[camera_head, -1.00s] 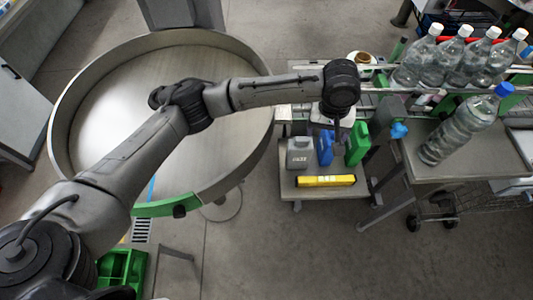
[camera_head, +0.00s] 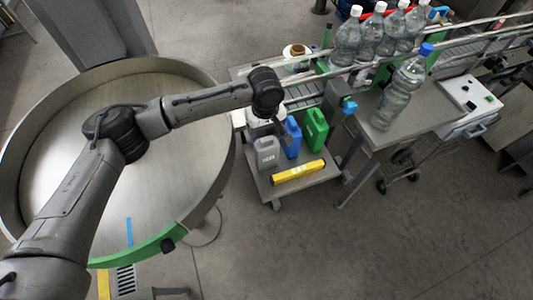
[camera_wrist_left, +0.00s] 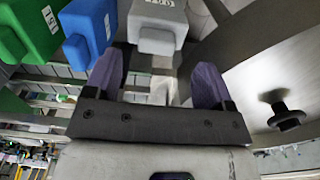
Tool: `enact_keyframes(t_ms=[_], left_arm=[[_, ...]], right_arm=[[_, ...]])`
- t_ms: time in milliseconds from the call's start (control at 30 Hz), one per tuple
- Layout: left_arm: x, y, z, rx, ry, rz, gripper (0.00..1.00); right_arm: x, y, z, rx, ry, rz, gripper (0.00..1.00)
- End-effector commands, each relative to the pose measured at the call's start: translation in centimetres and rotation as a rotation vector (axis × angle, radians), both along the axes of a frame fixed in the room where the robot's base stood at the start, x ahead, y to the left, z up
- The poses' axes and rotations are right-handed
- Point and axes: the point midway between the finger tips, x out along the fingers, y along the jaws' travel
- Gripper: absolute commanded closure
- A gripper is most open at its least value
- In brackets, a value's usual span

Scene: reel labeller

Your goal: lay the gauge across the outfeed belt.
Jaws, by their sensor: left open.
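The gauge is probably the yellow bar (camera_head: 298,173) with a pale label, lying near the front edge of a small low trolley (camera_head: 262,187). The outfeed belt (camera_head: 303,92) appears to be the railed conveyor behind, running toward the upper right. My left gripper (camera_head: 277,127) hangs over the back of the trolley, behind the bar and near the jugs, partly hidden by my wrist. In the left wrist view its purple fingers (camera_wrist_left: 158,82) are spread apart with nothing held between them. The yellow bar does not show there. My right gripper is not in view.
A grey jug (camera_head: 266,153), a blue jug (camera_head: 292,138) and a green jug (camera_head: 314,129) stand behind the bar. Several clear bottles (camera_head: 373,38) stand along the conveyor. A blue-capped bottle (camera_head: 398,95) is on a side table (camera_head: 425,115). A large round metal table (camera_head: 180,150) fills the left.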

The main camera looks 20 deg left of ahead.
Motion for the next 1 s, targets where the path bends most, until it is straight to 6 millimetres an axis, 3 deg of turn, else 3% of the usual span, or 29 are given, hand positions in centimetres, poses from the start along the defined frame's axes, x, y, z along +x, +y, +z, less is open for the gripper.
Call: enact_keyframes(t_ms=[433, 767, 1000], left_arm=[[0.4, -0.2, -4.7, 0.002, 0.001, -0.001, 0.23], [0.3, -0.2, -5.2, 0.001, -0.001, -0.001, 0.23], [0.4, -0.2, -5.2, 0.001, -0.001, -0.001, 0.45]], right_arm=[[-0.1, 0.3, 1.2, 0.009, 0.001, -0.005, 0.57], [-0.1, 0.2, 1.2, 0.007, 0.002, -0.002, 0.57], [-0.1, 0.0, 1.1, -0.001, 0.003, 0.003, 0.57]])
